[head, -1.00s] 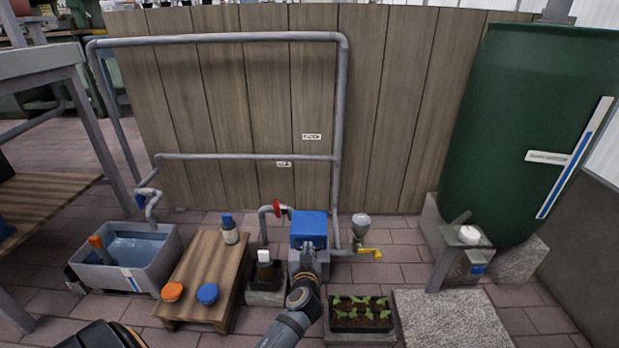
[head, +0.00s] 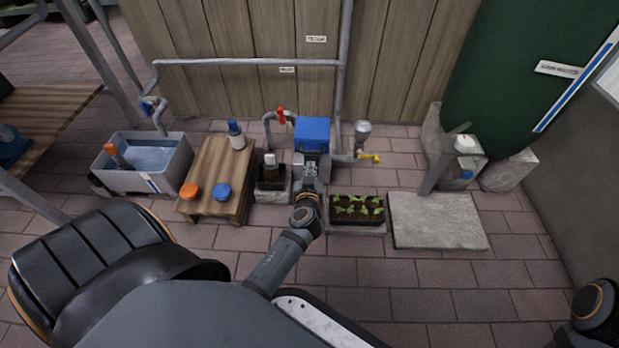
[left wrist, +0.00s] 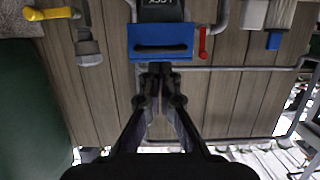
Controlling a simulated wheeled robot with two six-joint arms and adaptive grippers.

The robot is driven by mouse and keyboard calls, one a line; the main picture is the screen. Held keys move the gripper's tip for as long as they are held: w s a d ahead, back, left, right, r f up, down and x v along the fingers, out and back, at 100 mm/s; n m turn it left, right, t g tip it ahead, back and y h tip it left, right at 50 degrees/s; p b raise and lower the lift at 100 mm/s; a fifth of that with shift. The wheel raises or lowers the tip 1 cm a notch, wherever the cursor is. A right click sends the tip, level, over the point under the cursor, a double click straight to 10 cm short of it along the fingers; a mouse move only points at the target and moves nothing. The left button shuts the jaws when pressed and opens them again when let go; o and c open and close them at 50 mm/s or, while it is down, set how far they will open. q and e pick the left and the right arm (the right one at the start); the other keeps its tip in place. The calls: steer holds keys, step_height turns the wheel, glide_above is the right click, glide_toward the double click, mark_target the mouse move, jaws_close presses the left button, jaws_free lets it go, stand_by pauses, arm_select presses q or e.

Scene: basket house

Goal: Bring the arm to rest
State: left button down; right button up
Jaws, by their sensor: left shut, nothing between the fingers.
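My left gripper (head: 311,166) is shut and empty, in front of the grey unit with the blue top (head: 312,132) by the wooden wall. In the left wrist view my shut fingers (left wrist: 160,72) point at the blue part (left wrist: 161,42); I cannot tell whether they touch it. My left arm reaches forward from the lower middle of the head view. A dark joint of my right arm shows at the lower right edge, but its gripper is out of view.
A water basin (head: 150,165), a low wooden table (head: 212,170) with orange and blue lids and a bottle stand left. A seedling tray (head: 357,222) and a bare slab (head: 437,235) lie right. A red handle (head: 281,115) and yellow handle (head: 371,158) flank the unit. Paving in front is clear.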

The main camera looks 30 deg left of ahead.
arm_select(q)
steer(key=shift+s+d+f, duration=0.35)
steer(key=shift+s, duration=0.2)
steer(key=shift+s+d+f, duration=0.3)
steer(key=shift+s+f, duration=0.05)
steer(key=shift+s, duration=0.15)
